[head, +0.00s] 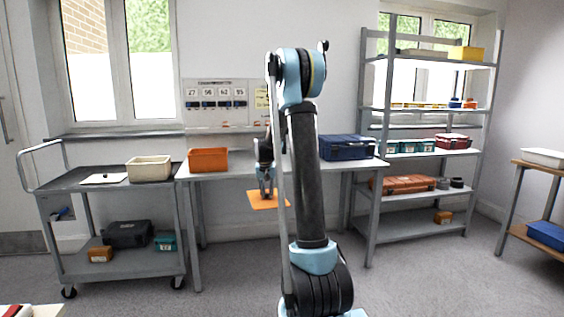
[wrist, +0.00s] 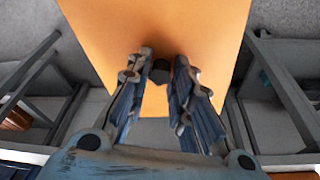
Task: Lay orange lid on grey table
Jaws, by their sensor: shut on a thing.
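The orange lid (head: 267,201) is a flat square plate hanging from my gripper (head: 265,190) in the head view. It is in the air in front of the grey table (head: 232,172), lower than the tabletop in the picture. In the wrist view the orange lid (wrist: 160,30) fills the upper middle, and my gripper (wrist: 160,75) is shut on a small dark knob on it. My arm hides part of the table's middle.
An orange bin (head: 208,160) stands on the table's left and a blue case (head: 346,148) on its right. A grey cart (head: 82,181) with a cream bin (head: 149,168) is at the left. A metal shelf rack (head: 428,158) stands right.

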